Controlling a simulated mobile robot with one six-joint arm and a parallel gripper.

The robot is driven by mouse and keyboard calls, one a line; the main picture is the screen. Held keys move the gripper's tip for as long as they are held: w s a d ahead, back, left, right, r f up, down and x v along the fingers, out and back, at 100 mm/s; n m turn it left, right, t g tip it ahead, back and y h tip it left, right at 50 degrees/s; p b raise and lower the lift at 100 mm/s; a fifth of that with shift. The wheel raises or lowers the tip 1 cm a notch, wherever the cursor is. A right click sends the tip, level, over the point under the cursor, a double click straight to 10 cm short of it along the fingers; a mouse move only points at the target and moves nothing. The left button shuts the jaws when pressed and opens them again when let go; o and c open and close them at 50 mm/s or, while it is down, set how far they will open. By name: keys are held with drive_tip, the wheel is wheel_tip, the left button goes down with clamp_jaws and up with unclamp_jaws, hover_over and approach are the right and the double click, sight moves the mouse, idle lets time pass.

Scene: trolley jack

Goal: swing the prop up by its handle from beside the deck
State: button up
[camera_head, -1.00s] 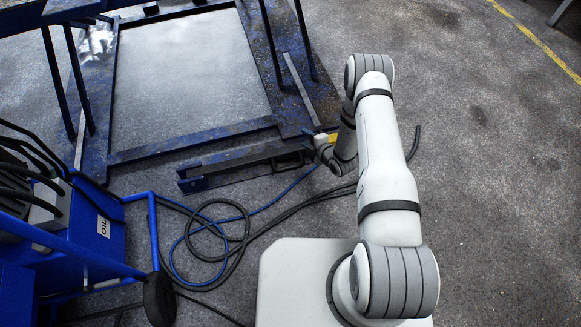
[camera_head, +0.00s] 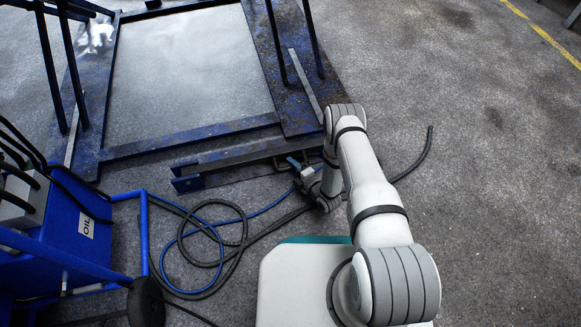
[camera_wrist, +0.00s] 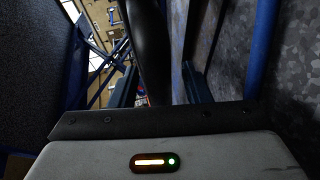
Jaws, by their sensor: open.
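The deck (camera_head: 185,140) is a worn blue frame around a grey panel at the upper left of the head view. A blue beam, which looks like the prop (camera_head: 225,172), lies low along its near side. My gripper (camera_head: 295,164) is at the right end of this beam, its fingers partly hidden by the arm and wrist. In the wrist view my gripper (camera_wrist: 163,85) is open, with a finger on each side of a dark round bar (camera_wrist: 150,50). This bar looks like the handle; I cannot tell whether the fingers touch it.
A blue machine marked OIL (camera_head: 85,225) stands at the lower left. Black and blue hoses (camera_head: 215,235) lie looped on the floor between it and my base.

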drive_tip(key=shift+x, duration=0.75)
drive_tip(key=shift+w, duration=0.1)
clamp_jaws()
